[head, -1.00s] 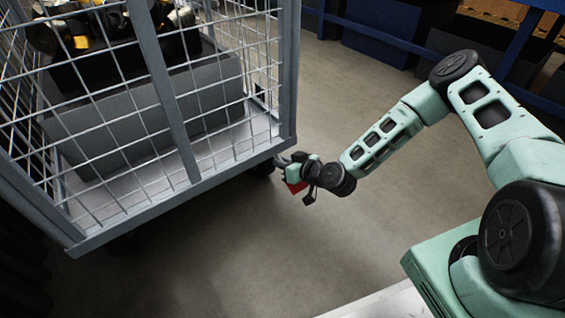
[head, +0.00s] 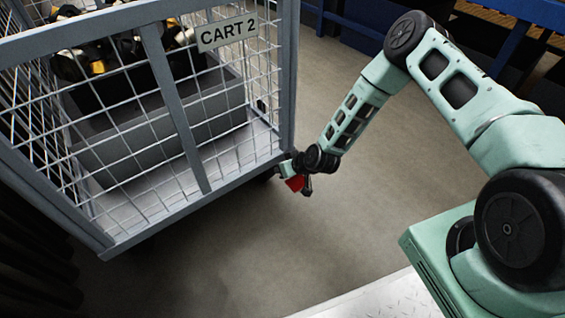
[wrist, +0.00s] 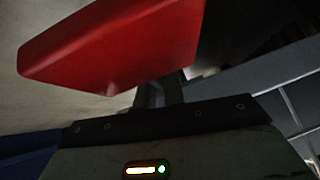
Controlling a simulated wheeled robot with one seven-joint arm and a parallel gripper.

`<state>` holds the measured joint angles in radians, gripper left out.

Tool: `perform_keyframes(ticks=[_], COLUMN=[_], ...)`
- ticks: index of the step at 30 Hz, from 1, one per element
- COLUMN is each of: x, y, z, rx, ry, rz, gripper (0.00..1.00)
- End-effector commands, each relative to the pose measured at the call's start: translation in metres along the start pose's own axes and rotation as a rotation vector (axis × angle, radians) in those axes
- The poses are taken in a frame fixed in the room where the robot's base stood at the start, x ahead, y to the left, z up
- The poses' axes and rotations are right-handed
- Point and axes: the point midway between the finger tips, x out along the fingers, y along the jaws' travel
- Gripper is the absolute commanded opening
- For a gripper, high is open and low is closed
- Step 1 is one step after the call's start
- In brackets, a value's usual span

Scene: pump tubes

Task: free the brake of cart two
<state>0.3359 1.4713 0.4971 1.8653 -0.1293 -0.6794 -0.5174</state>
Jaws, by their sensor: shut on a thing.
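Cart two (head: 192,120) is a grey wire-mesh cage cart on the left, with a "CART 2" plate (head: 227,33) on its upper rail. A red brake pedal (head: 295,183) sticks out low at its near right corner. In the wrist view the red pedal (wrist: 120,45) fills the upper left, close in front of my gripper. My gripper (head: 292,172) is at that corner, shut on the pedal. Its fingertips are largely hidden in both views, and the wheel behind is in dark shadow.
Inside the cart stands a grey bin (head: 155,125) with dark and yellow parts. Blue racking (head: 350,20) stands at the back. The concrete floor (head: 240,240) in front of and right of the cart is clear.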

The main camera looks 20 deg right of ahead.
Motion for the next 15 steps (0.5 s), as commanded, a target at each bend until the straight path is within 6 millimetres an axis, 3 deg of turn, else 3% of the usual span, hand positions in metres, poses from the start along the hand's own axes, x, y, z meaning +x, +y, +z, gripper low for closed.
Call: perform_keyframes(ticks=[15], x=[-0.0015], y=[0.0000], z=[-0.0016], rx=[0.009], ry=[-0.059], rz=[0.008], gripper=[0.00])
